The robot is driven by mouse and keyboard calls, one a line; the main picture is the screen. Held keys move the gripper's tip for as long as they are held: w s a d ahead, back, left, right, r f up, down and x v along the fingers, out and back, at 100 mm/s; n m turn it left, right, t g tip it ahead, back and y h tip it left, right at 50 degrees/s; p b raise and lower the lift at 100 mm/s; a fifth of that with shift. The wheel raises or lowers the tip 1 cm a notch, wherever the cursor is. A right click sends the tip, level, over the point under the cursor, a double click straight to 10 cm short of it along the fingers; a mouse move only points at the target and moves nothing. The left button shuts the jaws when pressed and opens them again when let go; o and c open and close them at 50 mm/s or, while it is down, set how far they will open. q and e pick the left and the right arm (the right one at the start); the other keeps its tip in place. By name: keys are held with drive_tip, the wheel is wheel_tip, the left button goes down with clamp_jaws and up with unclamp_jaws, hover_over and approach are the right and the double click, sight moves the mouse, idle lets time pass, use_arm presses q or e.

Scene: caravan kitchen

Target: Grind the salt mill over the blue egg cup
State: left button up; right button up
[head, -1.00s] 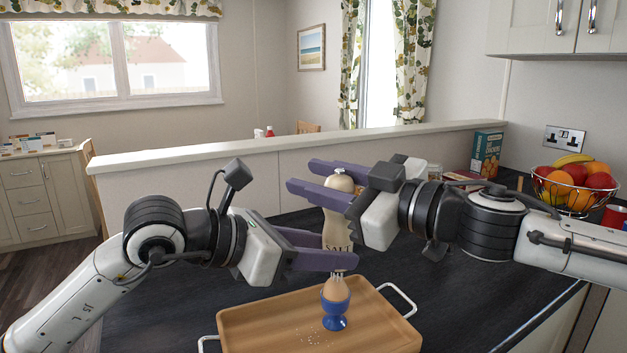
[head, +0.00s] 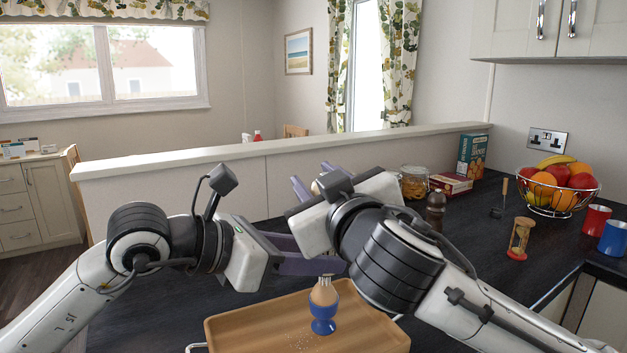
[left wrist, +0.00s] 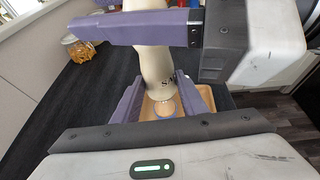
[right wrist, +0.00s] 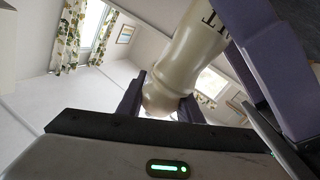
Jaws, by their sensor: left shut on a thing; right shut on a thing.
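The cream salt mill, lettered in dark, is mostly hidden behind my right arm in the head view. Its body (left wrist: 152,65) shows in the left wrist view. My left gripper (head: 318,256) is shut on its lower body. My right gripper (head: 313,180) is shut on its rounded top (right wrist: 160,97), seen in the right wrist view. The blue egg cup (head: 323,325) stands upright on the wooden tray (head: 250,328) with a brown egg (head: 324,293) in it, just below my left fingers. The mill is held above the tray, and pale grains lie beside the cup.
Behind are a low partition (head: 200,170), a pasta jar (head: 414,182), a cracker box (head: 473,155) and a dark pepper mill (head: 435,210). At right are an hourglass (head: 519,238), fruit basket (head: 560,190), red mug (head: 595,220) and blue mug (head: 613,238).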

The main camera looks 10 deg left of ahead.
idle(0.4)
drive_tip(key=o, duration=1.1)
drive_tip(key=v, duration=1.2)
drive_tip(key=shift+r, duration=0.1)
drive_tip(key=shift+r, duration=3.45)
